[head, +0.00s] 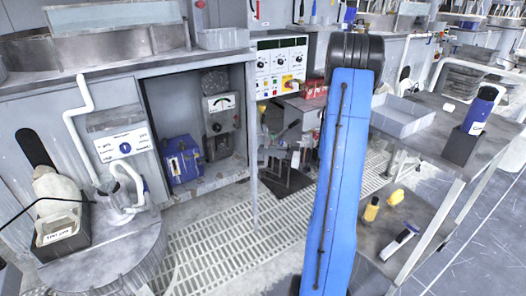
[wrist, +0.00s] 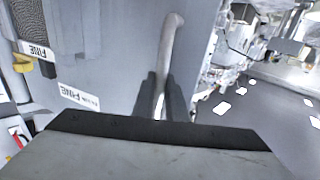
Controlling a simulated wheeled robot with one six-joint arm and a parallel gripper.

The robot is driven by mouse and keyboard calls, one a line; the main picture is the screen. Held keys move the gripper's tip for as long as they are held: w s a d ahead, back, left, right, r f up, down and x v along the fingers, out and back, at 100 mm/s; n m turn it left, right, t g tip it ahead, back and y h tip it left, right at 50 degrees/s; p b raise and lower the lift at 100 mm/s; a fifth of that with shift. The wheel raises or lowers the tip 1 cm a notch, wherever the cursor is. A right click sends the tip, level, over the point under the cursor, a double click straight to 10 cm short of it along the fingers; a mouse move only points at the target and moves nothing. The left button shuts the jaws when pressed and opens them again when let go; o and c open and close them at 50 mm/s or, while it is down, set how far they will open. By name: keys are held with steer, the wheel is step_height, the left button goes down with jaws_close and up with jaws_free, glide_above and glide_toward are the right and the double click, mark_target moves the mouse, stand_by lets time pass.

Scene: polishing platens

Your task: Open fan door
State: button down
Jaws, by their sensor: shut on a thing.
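In the wrist view my gripper (wrist: 160,100) has its two dark fingers closed around the lower part of a pale, bent bar-like handle (wrist: 168,50). The handle stands in front of a flat grey panel (wrist: 115,60), which looks like a door face. Whether this panel is the fan door, and how far it stands open, I cannot tell. In the head view my blue arm reaches up and away, and my gripper is hidden behind its dark joint.
An open cabinet bay (head: 248,130) at left holds a blue box (head: 181,160) and a gauge unit (head: 222,115). A control panel (head: 281,65) stands beyond. A metal cart (head: 432,140) with a tray (head: 403,115) stands close right of my arm. Grated floor (head: 225,240) lies clear at left.

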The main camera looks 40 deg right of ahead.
steer(key=shift+d, duration=0.1)
steer(key=c, duration=1.8)
jaws_free()
steer(key=shift+w, duration=0.1)
steer(key=shift+o, duration=0.2)
steer(key=shift+r, duration=0.1)
step_height(320, 180, up, 10)
steer(key=shift+f, duration=0.1)
